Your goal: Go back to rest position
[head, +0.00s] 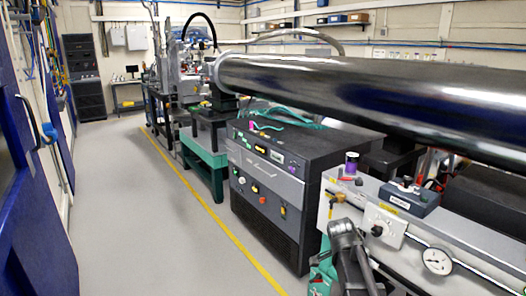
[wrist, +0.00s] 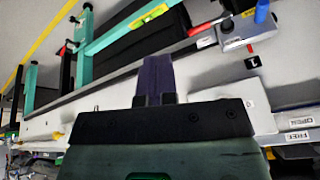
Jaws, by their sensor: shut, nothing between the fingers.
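My gripper (wrist: 157,62) shows in the wrist view, its dark body across the bottom and its fingers together, pointing up the picture. The fingers look closed, with nothing seen held. They are over or in front of a pale panel (wrist: 105,100); I cannot tell the exact gap. In the head view, grey parts of my arm show at the bottom right, in front of the pale bench panel (head: 325,215). The fingertips are not clear there.
A long black tube (head: 370,90) runs above the equipment. A dark control rack (head: 265,185), a grey box (head: 412,196) and a pressure gauge (head: 437,261) are near my arm. A purple-capped container (head: 351,163) stands behind. The left floor aisle (head: 125,215) is clear beside a yellow line.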

